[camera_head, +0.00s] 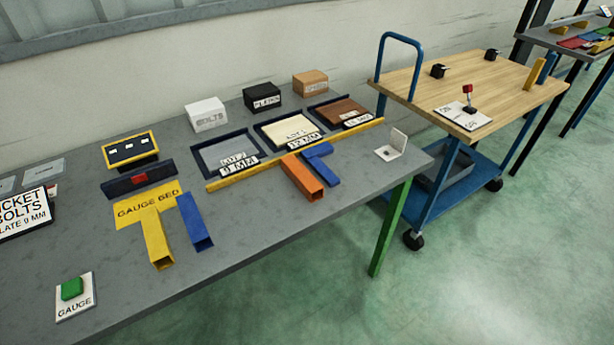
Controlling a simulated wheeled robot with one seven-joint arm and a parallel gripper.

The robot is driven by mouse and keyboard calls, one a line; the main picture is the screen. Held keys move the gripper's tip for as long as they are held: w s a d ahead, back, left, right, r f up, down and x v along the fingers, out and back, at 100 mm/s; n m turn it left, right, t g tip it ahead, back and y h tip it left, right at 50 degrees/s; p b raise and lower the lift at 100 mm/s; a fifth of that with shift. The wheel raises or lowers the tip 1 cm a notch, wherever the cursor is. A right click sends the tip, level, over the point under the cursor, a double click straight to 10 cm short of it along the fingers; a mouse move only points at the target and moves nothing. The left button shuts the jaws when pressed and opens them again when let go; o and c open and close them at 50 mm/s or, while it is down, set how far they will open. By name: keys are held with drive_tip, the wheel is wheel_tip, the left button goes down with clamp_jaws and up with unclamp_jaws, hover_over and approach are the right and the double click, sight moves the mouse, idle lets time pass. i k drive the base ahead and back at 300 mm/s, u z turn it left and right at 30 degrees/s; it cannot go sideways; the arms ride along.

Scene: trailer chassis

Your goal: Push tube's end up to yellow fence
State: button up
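The yellow fence (232,180) is a long low strip along the front of the trays on the grey bench. An orange square tube (303,180) lies with its far end close to the fence; I cannot tell whether they touch. A blue piece (324,168) with a bent or wider far end lies just right of it, also close to the fence. A yellow tube (156,240) lies at the gauge bed (135,208), pointing toward the bench front. A blue tube (195,222) lies to its right, apart from the fence. My gripper is not in view.
Behind the fence stand trays with grey (228,154), cream and brown contents, and boxes. A dark gauge block (139,180) sits behind the gauge bed. A green button (72,289) is at front left. A small white stand (391,148) is near the right edge. A wooden-topped cart (490,85) stands right.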

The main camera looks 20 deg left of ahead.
sight(307, 183)
drive_tip(key=u, duration=1.75)
drive_tip(key=k, duration=0.7)
drive_tip(key=z, duration=0.45)
drive_tip(key=i, duration=1)
drive_tip(key=z, duration=0.05)
